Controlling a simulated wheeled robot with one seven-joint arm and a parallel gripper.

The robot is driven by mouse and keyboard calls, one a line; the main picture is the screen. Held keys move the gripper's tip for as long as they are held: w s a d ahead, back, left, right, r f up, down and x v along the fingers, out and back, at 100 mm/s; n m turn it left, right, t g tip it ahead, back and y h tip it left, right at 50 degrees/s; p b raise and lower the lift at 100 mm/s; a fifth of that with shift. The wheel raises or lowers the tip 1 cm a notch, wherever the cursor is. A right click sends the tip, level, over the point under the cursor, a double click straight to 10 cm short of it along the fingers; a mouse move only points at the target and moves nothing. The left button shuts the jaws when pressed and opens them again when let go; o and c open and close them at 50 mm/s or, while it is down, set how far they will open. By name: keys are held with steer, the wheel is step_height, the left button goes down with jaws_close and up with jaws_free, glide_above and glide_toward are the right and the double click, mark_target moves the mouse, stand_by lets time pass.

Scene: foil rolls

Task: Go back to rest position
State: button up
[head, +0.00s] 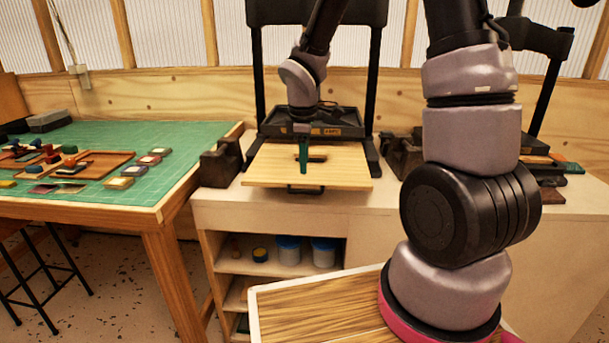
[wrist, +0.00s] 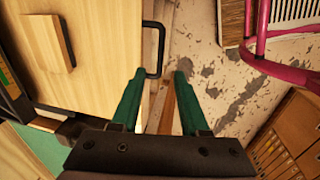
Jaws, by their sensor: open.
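My gripper (head: 303,165) hangs from my arm in front of the black press (head: 345,122), over the light wooden board (head: 265,172). In the wrist view the two green fingers of my gripper (wrist: 160,82) stand apart with nothing held between them. The board (wrist: 100,75) shows at the left there, with a small wooden block (wrist: 46,43) on it. The black handle (wrist: 160,48) at the board's edge lies just beyond the fingertips in the picture. I cannot tell how high the fingers are above the board.
A green-topped table (head: 175,155) with wooden trays and several small pads stands at the left. The press sits on a pale cabinet (head: 225,212) with open shelves holding jars. A dark metal device (head: 221,163) is left of the board. Bare floor (head: 105,285) lies at lower left.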

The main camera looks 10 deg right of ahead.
steer(key=shift+s+r, duration=0.15)
steer(key=shift+r, duration=0.85)
steer(key=s+d+r+m+t+y, duration=0.1)
steer(key=s+d+r+m+t, duration=0.1)
steer(key=s+r+m, duration=0.6)
steer(key=s+d+r+m+t+y, duration=0.1)
steer(key=s+d+r+m+t, duration=0.2)
steer(key=s+r+m, duration=0.6)
step_height(320, 180, up, 5)
steer(key=shift+d+r+m+y, duration=0.15)
steer(key=shift+d+m+y, duration=0.15)
steer(key=shift+d+m, duration=0.7)
